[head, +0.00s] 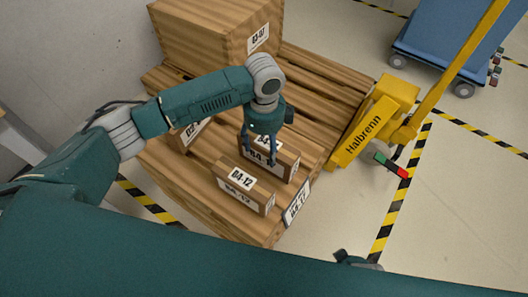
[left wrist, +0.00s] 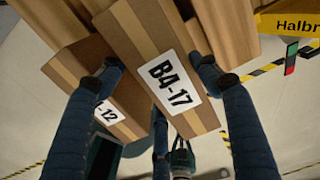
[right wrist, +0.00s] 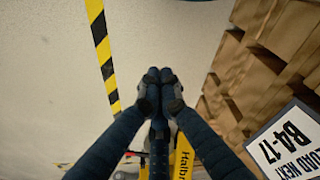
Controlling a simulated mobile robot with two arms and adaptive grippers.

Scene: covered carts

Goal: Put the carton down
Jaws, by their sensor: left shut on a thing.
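My left gripper (head: 262,145) is shut on a brown carton (head: 286,165) with a white label, over the wooden pallet (head: 190,205). In the left wrist view the gripper's fingers (left wrist: 158,68) straddle this carton (left wrist: 143,38), and its label reads B4-17. I cannot tell whether its underside touches the pallet. A second carton (head: 240,190), whose label ends in 4-12, sits just in front of it. A white sign (right wrist: 288,142) reading B4-17 is at the pallet's edge. My right gripper (right wrist: 159,80) is shut and empty, over the floor beside the pallet.
A large box (head: 205,35) stands at the pallet's back, and another labelled carton (head: 190,132) is partly hidden by my left arm. A yellow pallet jack (head: 362,130) marked Halbrenn adjoins the pallet's right side. A blue cart (head: 440,40) stands behind. Striped tape marks the floor.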

